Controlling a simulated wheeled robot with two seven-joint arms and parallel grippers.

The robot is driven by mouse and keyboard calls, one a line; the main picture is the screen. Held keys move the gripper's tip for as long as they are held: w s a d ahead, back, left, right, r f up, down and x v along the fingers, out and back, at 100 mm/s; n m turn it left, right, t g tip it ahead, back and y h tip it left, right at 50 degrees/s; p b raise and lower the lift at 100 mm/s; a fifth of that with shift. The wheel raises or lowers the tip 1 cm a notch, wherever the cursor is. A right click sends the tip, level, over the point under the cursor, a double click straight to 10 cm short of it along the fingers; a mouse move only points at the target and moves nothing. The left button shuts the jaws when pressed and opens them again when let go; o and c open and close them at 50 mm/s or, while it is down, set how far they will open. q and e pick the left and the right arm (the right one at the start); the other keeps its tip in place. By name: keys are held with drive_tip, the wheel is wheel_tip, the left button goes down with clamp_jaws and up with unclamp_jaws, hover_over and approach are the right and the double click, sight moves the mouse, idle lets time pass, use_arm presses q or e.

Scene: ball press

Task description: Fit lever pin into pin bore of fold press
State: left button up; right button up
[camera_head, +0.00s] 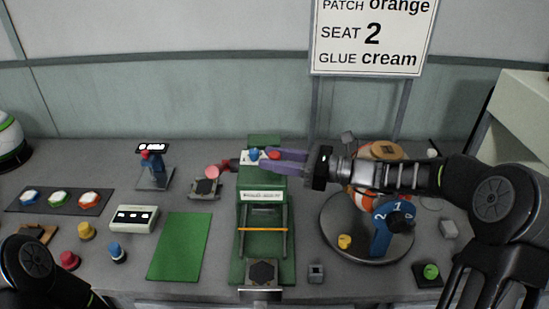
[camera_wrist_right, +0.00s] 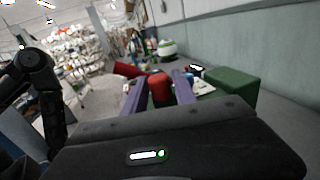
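The green fold press (camera_head: 241,262) stands in the middle of the table, with two upright rails, a yellow crossbar and a dark pad at its front. My right gripper (camera_head: 272,161), with purple fingers, reaches in from the right over the press's rear part. In the right wrist view a red cylinder (camera_wrist_right: 160,90) sits between its fingers (camera_wrist_right: 160,80); I cannot tell whether they touch it. A dark red piece (camera_head: 230,165) shows just left of the press. I cannot make out which part is the lever pin, and the pin bore is not discernible. My left gripper is out of view.
A round grey turntable (camera_head: 335,247) with an orange-and-white ball and a blue numbered piece stands right of the press. A green mat (camera_head: 180,247), a white button box (camera_head: 135,218) and colored knobs lie left. A sign (camera_head: 372,40) stands behind.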

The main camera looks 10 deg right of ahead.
drive_tip(key=o, duration=0.3)
drive_tip(key=shift+s+d, duration=0.1)
drive_tip(key=shift+d, duration=0.15)
drive_tip(key=b+v, duration=0.1)
drive_tip(key=v, duration=0.6)
drive_tip(key=shift+s+d+r, duration=0.1)
idle(0.6)
